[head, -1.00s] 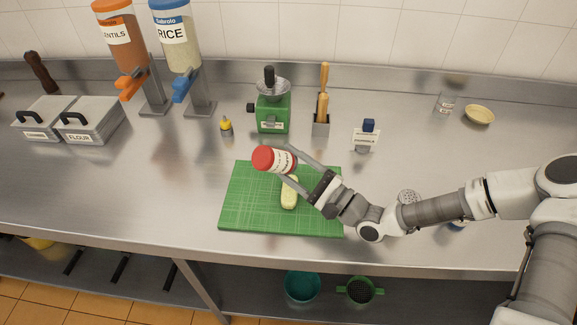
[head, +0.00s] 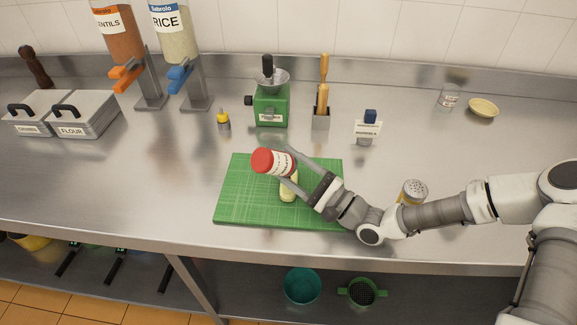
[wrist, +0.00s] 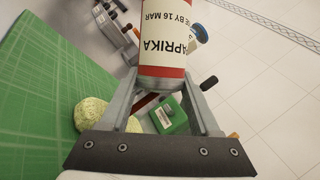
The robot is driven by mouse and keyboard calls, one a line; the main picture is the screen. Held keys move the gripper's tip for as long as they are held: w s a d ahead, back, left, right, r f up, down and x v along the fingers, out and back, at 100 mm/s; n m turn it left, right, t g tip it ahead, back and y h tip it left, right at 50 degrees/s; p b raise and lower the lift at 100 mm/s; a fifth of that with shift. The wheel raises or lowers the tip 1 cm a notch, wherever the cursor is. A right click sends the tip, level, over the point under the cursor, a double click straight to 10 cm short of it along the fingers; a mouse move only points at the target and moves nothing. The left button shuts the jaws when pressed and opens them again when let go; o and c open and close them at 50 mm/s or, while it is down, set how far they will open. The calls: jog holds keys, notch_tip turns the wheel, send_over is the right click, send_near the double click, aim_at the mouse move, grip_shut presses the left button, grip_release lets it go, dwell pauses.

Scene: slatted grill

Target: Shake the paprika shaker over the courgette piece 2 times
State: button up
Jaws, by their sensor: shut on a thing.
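The paprika shaker (head: 274,162), with a red cap and a white label, is held in my gripper (head: 297,172) above the green board. It lies nearly on its side, its red cap toward the left. In the wrist view the shaker (wrist: 163,42) sits between the two fingers of my gripper (wrist: 165,90), its label reading PAPRIKA. The pale courgette piece (head: 288,193) lies on the board below the shaker, partly hidden by it and a finger. It also shows in the wrist view (wrist: 92,115) at lower left.
The green cutting board (head: 240,205) lies near the counter's front edge. A metal-topped shaker (head: 412,190) stands behind my forearm. A green grinder (head: 270,106), a small yellow-topped bottle (head: 223,120), a utensil holder (head: 321,118) and a label stand (head: 367,130) are behind the board.

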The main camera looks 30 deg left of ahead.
aim_at(288, 154)
jog(key=shift+d+f, duration=0.1)
jog(key=shift+f, duration=0.8)
jog(key=shift+r, duration=0.1)
jog(key=r+p, duration=0.2)
jog(key=r, duration=0.1)
jog(key=r+p, duration=0.3)
jog(key=r, duration=0.1)
jog(key=shift+w+a, duration=0.1)
jog(key=shift+a, duration=0.1)
